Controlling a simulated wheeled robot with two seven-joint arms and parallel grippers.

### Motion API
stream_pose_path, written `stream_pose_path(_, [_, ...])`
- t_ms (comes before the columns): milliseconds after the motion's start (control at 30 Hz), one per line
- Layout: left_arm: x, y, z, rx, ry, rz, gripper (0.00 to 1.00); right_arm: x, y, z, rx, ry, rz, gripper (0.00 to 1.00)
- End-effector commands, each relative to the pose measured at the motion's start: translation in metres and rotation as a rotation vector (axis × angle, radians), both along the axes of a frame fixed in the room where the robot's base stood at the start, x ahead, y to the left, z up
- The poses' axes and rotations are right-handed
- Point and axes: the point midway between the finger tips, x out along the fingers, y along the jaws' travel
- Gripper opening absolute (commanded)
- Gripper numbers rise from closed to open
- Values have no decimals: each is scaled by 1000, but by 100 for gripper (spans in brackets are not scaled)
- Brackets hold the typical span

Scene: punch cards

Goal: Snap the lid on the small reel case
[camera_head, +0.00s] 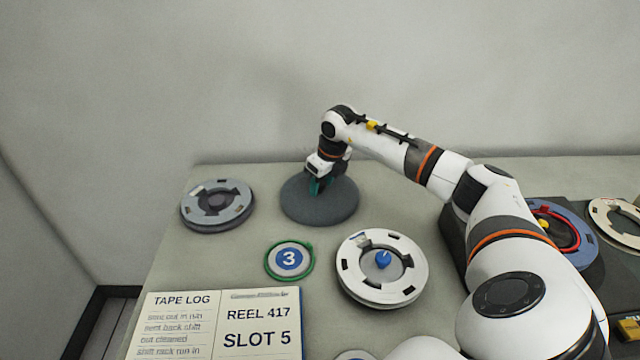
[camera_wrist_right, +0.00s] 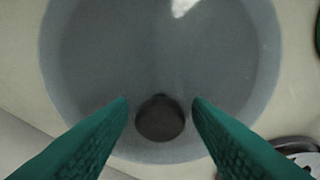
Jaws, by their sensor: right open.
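A round dark grey disc (camera_head: 320,213), which looks like the lid or the lidded small reel case, lies at the back left of the table. I cannot tell whether a case is under it or whether the two are snapped together. My right gripper (camera_head: 318,186), with green fingers, points down over it. In the right wrist view the disc (camera_wrist_right: 160,55) fills most of the picture. A dark round knob (camera_wrist_right: 160,118) on it lies between the open fingertips (camera_wrist_right: 160,105), with a gap showing on each side. My left gripper is not in view.
A grey reel (camera_head: 217,205) lies left of the disc. An open tape log (camera_head: 222,325) is at front left. More reels (camera_head: 615,222) lie at right, behind my arm.

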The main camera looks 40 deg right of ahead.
Motion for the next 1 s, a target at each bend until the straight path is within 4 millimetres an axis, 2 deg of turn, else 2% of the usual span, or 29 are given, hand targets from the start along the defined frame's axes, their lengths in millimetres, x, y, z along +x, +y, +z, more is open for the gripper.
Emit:
stream_pose_path(67, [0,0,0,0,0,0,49,0,0,0,0,0,0,42])
stream_pose_path(200, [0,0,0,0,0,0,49,0,0,0,0,0,0,19])
stream_pose_path(267, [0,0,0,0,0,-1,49,0,0,0,0,0,0,12])
stream_pose_path(467, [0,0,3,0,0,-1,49,0,0,4,0,-1,0,12])
stream_pose_path(1000, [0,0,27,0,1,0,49,0,0,36,-1,0,-1,11])
